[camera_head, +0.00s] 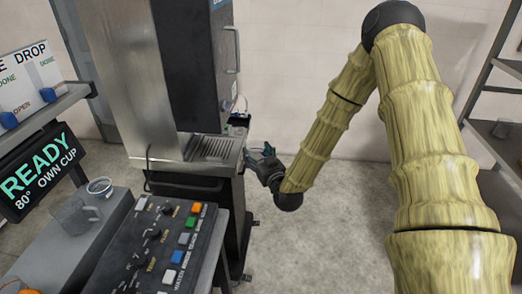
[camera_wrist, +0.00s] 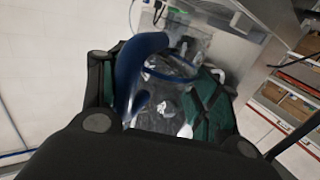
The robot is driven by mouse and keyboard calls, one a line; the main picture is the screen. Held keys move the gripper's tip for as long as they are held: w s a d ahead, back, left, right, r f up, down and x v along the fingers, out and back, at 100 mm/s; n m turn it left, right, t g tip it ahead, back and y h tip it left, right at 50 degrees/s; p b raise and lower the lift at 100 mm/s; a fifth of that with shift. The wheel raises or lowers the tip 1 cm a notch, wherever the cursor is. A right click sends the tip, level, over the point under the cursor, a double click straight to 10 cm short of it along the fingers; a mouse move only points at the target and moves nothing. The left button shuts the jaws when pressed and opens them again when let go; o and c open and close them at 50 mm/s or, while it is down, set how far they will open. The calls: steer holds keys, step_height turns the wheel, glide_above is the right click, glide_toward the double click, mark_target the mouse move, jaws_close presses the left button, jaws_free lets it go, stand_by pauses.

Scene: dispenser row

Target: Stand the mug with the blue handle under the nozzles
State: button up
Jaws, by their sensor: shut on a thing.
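My gripper (camera_head: 262,162) is at the right side of the steel dispenser, beside its drip tray (camera_head: 214,148). In the wrist view my gripper (camera_wrist: 165,98) is shut on a clear mug with a blue handle (camera_wrist: 133,72). The handle lies towards the left finger and a blue band shows round the mug. In the head view the mug is too small and covered to make out clearly. The dispenser (camera_head: 160,75) is steel with a black front. I cannot make out its nozzles. The grated tray looks empty.
A control panel (camera_head: 165,245) with coloured buttons stands in front of the dispenser. A clear jug (camera_head: 75,215) and a small cup (camera_head: 99,187) stand on the grey counter at left. A READY sign (camera_head: 38,172) is beyond. Shelves (camera_head: 497,130) stand at right; the floor between is clear.

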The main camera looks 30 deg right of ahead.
steer(key=shift+w, duration=0.15)
steer(key=shift+w+d, duration=0.15)
steer(key=shift+w, duration=0.7)
steer(key=shift+w+a+f+b, duration=0.15)
steer(key=shift+w+a+b, duration=0.15)
steer(key=shift+w+a, duration=1.7)
steer(key=shift+w+a+f+b, duration=0.25)
steer(key=shift+w+a, duration=0.7)
steer(key=shift+w, duration=2.1)
steer(key=shift+w+a+f+b, duration=0.1)
steer(key=shift+w+a+b, duration=0.25)
steer(key=shift+w+a, duration=1.65)
steer(key=shift+w+d+f+b, duration=0.3)
steer(key=shift+f+b, duration=0.1)
steer(key=shift+f, duration=0.1)
steer(key=shift+w+d+f+b, duration=0.25)
steer(key=shift+f+b, duration=0.1)
steer(key=shift+f, duration=0.15)
steer(key=shift+s+f+b, duration=0.1)
steer(key=shift+f+b, duration=0.35)
steer(key=shift+f, duration=0.1)
steer(key=o, duration=1.3)
steer(key=shift+s, duration=0.1)
